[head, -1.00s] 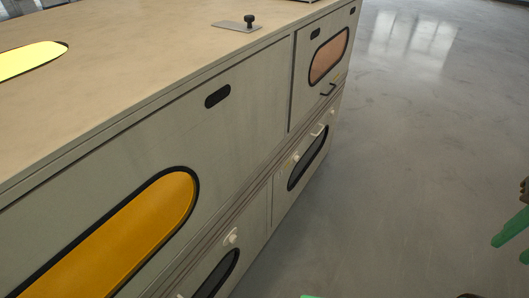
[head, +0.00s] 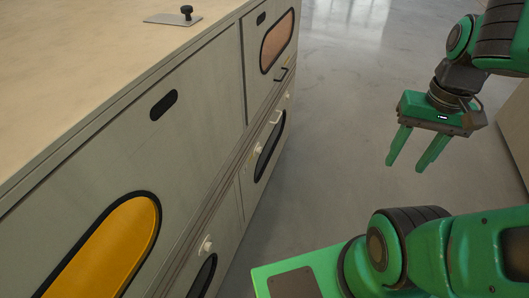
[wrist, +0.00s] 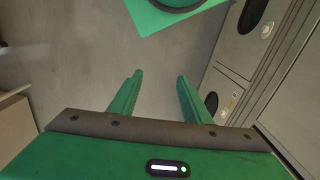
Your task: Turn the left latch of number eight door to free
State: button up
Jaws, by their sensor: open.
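The cabinet's lower row has dark oval-windowed doors with pale latch knobs. One pale latch (head: 206,244) is on the nearer lower door, above its dark window (head: 204,276). Another pale latch (head: 258,150) is on the farther lower door, beside a pale handle (head: 275,117). I cannot read door numbers, so I cannot tell which is number eight or how its latch is turned. Pale latches also show at the right of the wrist view (wrist: 267,30). My gripper (head: 406,166) is open and empty, pointing down over the floor, well right of the cabinet and apart from it.
The cabinet top (head: 70,50) carries a plate with a black knob (head: 186,12). Upper doors have an orange window (head: 112,250) and a pinkish window (head: 277,41) with a dark handle (head: 282,74). Clear grey floor (head: 330,150) lies between the cabinet and my arm.

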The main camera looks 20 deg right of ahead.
jog(key=w+a+f+y, duration=0.1)
jog(key=w+f, duration=0.7)
jog(key=w, duration=0.3)
jog(key=w+f+y, duration=0.1)
jog(key=w+f, duration=0.7)
jog(key=w, duration=0.2)
jog(key=w+a+f+m+t+y, duration=0.2)
jog(key=w+a+f+m+t, duration=0.2)
jog(key=w+f, duration=0.35)
jog(key=w+a+f+m+t+y, duration=0.35)
jog(key=w+f+m, duration=0.2)
jog(key=f, duration=0.35)
jog(key=w+a+f+m+t+y, duration=0.2)
jog(key=w+a+f+m+t, duration=0.2)
jog(key=w+f, duration=0.35)
jog(key=f+x, duration=0.1)
jog(key=x, duration=0.9)
jog(key=shift+f, duration=0.3)
jog(key=shift+a, duration=0.1)
